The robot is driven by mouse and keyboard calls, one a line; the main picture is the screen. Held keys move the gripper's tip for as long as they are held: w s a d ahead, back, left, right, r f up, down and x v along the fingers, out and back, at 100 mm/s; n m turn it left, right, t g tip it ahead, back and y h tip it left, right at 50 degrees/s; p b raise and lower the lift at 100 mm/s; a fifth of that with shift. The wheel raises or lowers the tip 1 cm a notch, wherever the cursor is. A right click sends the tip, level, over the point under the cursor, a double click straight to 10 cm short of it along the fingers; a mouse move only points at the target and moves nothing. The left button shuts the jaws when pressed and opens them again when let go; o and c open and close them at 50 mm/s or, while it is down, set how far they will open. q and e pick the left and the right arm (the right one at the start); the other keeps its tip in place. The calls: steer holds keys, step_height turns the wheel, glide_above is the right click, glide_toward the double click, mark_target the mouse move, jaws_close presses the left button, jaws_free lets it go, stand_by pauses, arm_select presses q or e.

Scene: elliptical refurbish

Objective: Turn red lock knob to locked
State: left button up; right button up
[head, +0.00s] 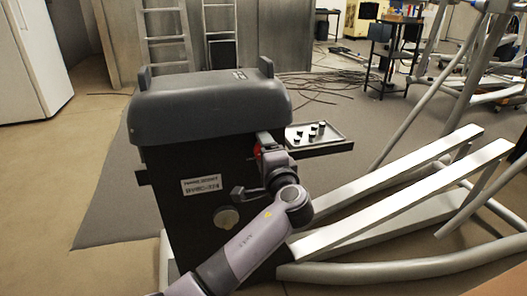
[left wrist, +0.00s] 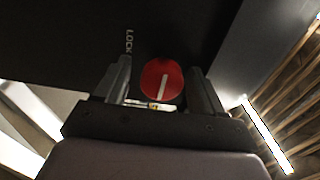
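The red lock knob (left wrist: 162,80) is round with a white line on its face, and it sits on a dark panel. In the left wrist view the line runs nearly up and down, slightly tilted, and the word LOCK (left wrist: 129,41) is printed up and to the left of it. My left gripper (left wrist: 163,84) is open, with one finger on each side of the knob and a gap on both sides. In the head view the knob (head: 257,151) is a small red patch, mostly hidden behind my left gripper (head: 262,150). My right gripper is out of view.
The knob is on a dark machine housing (head: 200,200) with a grey rounded top (head: 208,105). A tray with several black knobs (head: 318,135) juts out to the right. Long pale rails (head: 400,205) extend to the right. The floor at left is clear.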

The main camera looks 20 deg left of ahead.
arm_select(q)
steer(key=shift+s+d, duration=0.1)
steer(key=shift+s, duration=0.1)
steer(key=p+v, duration=0.2)
steer(key=v, duration=0.4)
steer(key=shift+s+d, duration=0.25)
steer(key=shift+s, duration=0.05)
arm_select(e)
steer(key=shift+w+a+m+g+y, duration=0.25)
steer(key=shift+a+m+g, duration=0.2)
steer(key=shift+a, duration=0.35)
